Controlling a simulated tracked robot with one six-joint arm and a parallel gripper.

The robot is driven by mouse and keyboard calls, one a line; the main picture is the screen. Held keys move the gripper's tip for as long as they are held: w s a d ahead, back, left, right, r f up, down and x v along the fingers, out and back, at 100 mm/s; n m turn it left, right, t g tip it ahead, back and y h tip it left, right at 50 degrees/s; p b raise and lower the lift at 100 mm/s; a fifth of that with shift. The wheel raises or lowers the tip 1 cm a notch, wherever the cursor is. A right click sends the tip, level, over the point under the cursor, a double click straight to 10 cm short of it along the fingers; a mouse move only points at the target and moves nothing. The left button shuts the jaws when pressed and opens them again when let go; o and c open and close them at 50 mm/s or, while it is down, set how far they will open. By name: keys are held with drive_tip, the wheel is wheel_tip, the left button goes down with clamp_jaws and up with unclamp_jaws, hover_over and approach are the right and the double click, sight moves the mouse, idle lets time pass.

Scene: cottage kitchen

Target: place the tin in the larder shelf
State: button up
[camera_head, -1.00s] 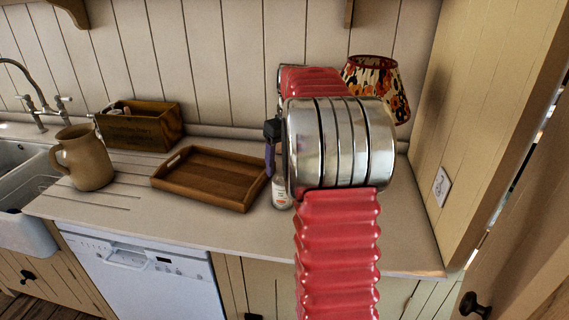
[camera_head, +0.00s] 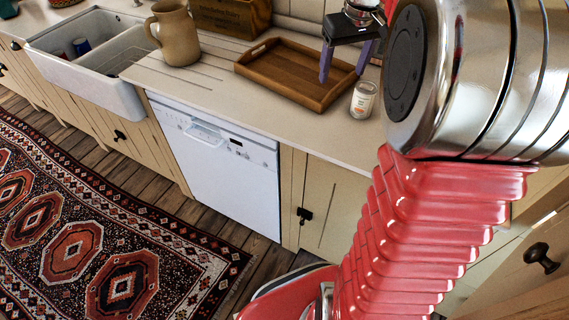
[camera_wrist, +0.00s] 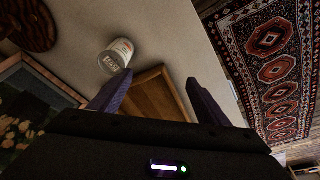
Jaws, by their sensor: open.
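A small white cylinder with an orange-and-white label (camera_head: 363,100) stands upright on the worktop, just right of the wooden tray. It is probably the tin, though I cannot be sure. It also shows in the wrist view (camera_wrist: 115,56), up and left of my fingers. My gripper (camera_head: 344,76) is open and empty, its purple fingers spread above the tray's right end, apart from the cylinder. In the wrist view my gripper (camera_wrist: 158,78) has nothing between its fingers but the tray and worktop behind. I cannot make out a larder shelf.
The wooden tray (camera_head: 270,76) lies on the worktop (camera_head: 215,80). A brown jug (camera_head: 178,38) and a wooden crate (camera_head: 228,16) stand left of it. The sink (camera_head: 112,88) holds a blue item (camera_head: 81,46) and a dark red one. A patterned rug (camera_head: 75,250) covers the floor.

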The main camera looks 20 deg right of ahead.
drive_tip(key=s+a+r+t, duration=0.1)
drive_tip(key=s+a, duration=0.3)
drive_tip(key=a, duration=0.4)
drive_tip(key=s+a+t, duration=0.1)
drive_tip(key=s+a, duration=0.4)
drive_tip(key=a, duration=0.2)
drive_tip(key=s+a+f+n+t, duration=0.1)
drive_tip(key=s+a+f, duration=0.3)
drive_tip(key=s+a, duration=0.5)
drive_tip(key=shift+s+a+f+y, duration=0.2)
drive_tip(key=shift+s+f+y, duration=0.15)
drive_tip(key=shift+s, duration=0.35)
drive_tip(key=shift+o, duration=0.3)
